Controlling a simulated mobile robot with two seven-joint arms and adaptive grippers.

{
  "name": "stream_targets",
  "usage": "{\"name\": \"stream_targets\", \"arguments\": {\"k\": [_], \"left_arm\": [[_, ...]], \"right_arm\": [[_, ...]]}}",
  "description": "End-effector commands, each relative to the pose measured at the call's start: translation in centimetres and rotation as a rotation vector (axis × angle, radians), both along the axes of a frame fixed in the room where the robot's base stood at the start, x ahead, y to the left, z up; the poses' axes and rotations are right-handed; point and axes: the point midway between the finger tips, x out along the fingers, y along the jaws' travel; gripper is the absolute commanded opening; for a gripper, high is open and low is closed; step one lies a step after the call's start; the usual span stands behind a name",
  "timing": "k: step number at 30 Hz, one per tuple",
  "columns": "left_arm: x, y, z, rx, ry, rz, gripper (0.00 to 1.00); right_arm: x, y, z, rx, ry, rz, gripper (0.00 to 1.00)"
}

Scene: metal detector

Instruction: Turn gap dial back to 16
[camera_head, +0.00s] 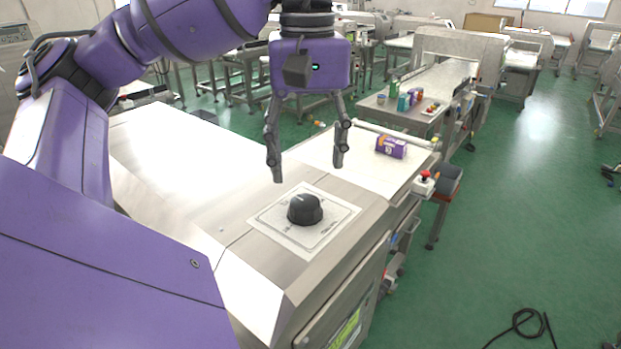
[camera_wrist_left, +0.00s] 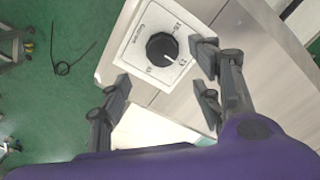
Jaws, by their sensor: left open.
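The gap dial (camera_head: 305,209) is a black round knob on a white square plate (camera_head: 336,219) with printed marks, set on the steel machine top. In the left wrist view the dial (camera_wrist_left: 162,49) shows a white pointer line aimed toward the right side of that picture; the printed numbers are too small to read surely. My left gripper (camera_head: 309,172) is open and empty, fingers pointing down, above and a little behind the dial. In the left wrist view its fingers (camera_wrist_left: 165,80) stand apart, clear of the knob. My right gripper is in neither view.
A purple box (camera_head: 391,147) lies on the white conveyor belt behind the dial. A red stop button (camera_head: 425,175) stands at the machine's right edge. A side table (camera_head: 402,114) with bottles and small items is farther back. Green floor lies open at the right.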

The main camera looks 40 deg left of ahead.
Motion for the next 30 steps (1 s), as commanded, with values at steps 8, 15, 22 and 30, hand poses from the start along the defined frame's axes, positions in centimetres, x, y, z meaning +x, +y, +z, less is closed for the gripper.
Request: {"name": "stream_targets", "arguments": {"k": [8, 15, 22, 30], "left_arm": [[-0.1, 0.1, -1.6, 0.002, 0.002, 0.002, 0.59], [-0.2, 0.0, -4.8, 0.0, 0.002, -0.001, 0.59], [-0.1, 0.0, -7.3, 0.001, 0.001, -0.001, 0.59], [0.0, 0.0, -7.8, 0.0, 0.0, -0.001, 0.59]], "right_arm": [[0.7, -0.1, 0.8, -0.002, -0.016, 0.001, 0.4], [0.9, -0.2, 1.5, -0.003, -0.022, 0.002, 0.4], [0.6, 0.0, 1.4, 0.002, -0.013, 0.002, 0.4], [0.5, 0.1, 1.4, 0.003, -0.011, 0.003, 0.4]]}}
